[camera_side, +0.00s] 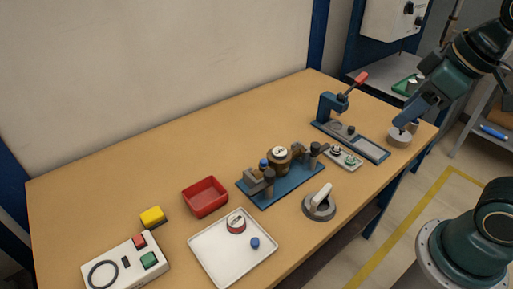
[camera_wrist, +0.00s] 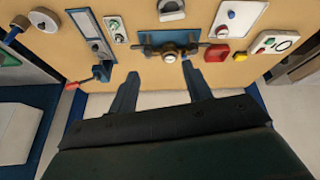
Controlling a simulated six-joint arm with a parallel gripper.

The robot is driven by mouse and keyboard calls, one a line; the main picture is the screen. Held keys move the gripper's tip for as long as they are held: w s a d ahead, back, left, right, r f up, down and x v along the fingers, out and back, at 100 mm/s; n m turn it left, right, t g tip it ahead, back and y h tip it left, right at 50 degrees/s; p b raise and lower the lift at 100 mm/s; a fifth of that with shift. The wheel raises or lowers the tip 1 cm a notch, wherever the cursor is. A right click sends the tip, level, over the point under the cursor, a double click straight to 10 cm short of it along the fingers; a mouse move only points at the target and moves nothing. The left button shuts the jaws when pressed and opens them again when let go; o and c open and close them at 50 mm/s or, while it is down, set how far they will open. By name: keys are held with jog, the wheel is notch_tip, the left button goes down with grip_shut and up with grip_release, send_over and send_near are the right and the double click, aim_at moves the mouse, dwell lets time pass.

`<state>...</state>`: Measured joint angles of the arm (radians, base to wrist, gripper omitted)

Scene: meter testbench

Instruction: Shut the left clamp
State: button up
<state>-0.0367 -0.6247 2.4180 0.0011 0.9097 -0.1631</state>
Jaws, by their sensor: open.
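A blue fixture (camera_side: 290,192) stands mid-table with a brass meter (camera_side: 278,160) on it. A grey clamp (camera_side: 264,183) is at the meter's left in the side view, and a second clamp (camera_side: 314,155) is at its right. Whether either clamp is shut is too small to tell. In the wrist view the fixture (camera_wrist: 168,38) and meter (camera_wrist: 169,58) show beyond the fingertips. My gripper (camera_wrist: 160,84) is open and empty, apart from the fixture. In the side view my gripper (camera_side: 405,119) is at the table's right end.
A blue press (camera_side: 332,108) with a red lever stands between gripper and fixture in the side view. A red tray (camera_side: 205,197), white tray (camera_side: 215,262), and round handled piece (camera_side: 319,205) lie around the fixture.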

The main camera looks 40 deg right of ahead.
jog(key=w+a+n+g, duration=0.1)
jog(key=w+a+n, duration=0.1)
jog(key=w+n, duration=0.35)
jog(key=n+g, duration=0.4)
jog(key=n, duration=0.8)
send_over(270, 172)
notch_tip(270, 172, down, 10)
jog(key=r, duration=0.1)
jog(key=shift+s+f, duration=0.25)
jog(key=shift+f, duration=0.05)
jog(key=f, duration=1.3)
jog(key=shift+w+f, duration=0.2)
jog(key=shift+f, duration=0.2)
jog(key=c, duration=1)
